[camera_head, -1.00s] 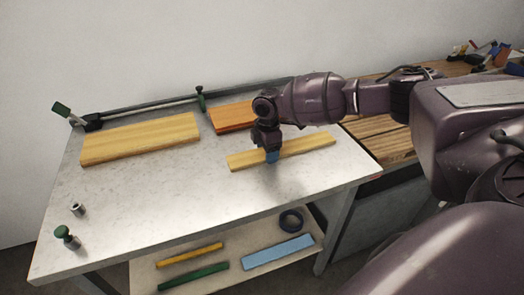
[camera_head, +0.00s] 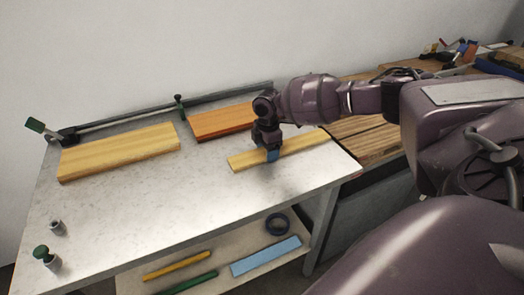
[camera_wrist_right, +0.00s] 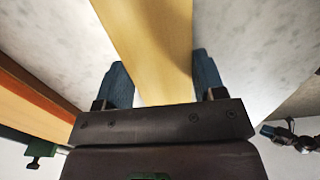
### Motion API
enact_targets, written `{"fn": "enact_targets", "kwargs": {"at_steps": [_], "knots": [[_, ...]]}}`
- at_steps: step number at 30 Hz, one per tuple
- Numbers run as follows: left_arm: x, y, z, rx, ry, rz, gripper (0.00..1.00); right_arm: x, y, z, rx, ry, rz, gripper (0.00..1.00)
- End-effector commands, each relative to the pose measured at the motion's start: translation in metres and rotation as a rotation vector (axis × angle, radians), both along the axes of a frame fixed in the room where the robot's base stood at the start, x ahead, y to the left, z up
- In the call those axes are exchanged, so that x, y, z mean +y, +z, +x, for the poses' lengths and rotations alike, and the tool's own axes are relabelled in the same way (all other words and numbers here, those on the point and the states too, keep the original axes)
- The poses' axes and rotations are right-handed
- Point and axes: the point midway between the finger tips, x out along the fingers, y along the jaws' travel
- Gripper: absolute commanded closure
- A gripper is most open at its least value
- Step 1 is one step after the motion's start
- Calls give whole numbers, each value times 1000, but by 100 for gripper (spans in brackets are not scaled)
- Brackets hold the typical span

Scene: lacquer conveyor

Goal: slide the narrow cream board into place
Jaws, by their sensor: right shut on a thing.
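The narrow cream board (camera_head: 300,144) lies along the right part of the grey table (camera_head: 140,222), close to its right edge. My right gripper (camera_head: 272,155) reaches down over it and is shut on it near its left half. In the right wrist view the cream board (camera_wrist_right: 150,50) runs between the two blue fingertips (camera_wrist_right: 162,82) of my gripper. The underside of the board is hidden, so I cannot tell whether it touches the table. My left gripper is not in view.
A wide yellow board (camera_head: 118,152) and an orange board (camera_head: 222,122) lie by the dark rail (camera_head: 130,118) at the back. A lower shelf holds a blue strip (camera_head: 266,256) and a dark ring (camera_head: 277,224). The table's front middle is clear.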

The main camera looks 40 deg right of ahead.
Motion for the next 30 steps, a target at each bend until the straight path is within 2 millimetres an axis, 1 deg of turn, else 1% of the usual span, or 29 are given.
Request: {"fn": "enact_targets", "kwargs": {"at_steps": [21,27,30], "knots": [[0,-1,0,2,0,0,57,-45,0,-11,0,-3,-1,67],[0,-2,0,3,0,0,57,-54,0,-13,0,-4,0,67],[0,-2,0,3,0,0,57,-56,0,-13,-1,-3,0,67]]}}
